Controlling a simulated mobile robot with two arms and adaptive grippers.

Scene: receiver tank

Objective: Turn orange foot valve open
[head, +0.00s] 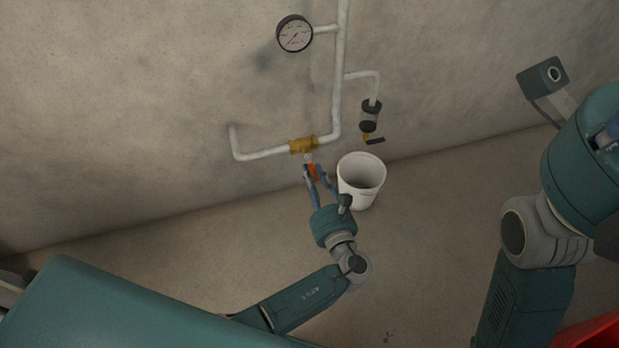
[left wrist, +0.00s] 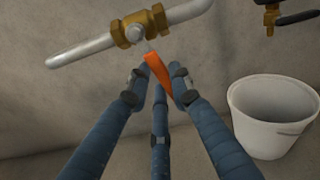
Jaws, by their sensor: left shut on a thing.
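The orange valve handle (left wrist: 157,72) hangs from the brass valve body (left wrist: 137,32) on the white pipe. The handle points downward, across the line of the pipe. In the head view the brass body (head: 303,145) sits low on the wall, with the orange handle (head: 313,171) just below it. My left gripper (head: 318,174) is shut on the handle from below, and its fingers (left wrist: 157,90) stand on both sides of it in the left wrist view. The fingers partly hide the handle's lower end. My right arm shows at the right, but its gripper is out of view.
A white bucket (head: 361,178) stands on the floor just right of my left gripper. Above it hangs a small tap (head: 371,117) with a dark lever. A round gauge (head: 294,34) is higher on the pipe. The floor left of the gripper is clear.

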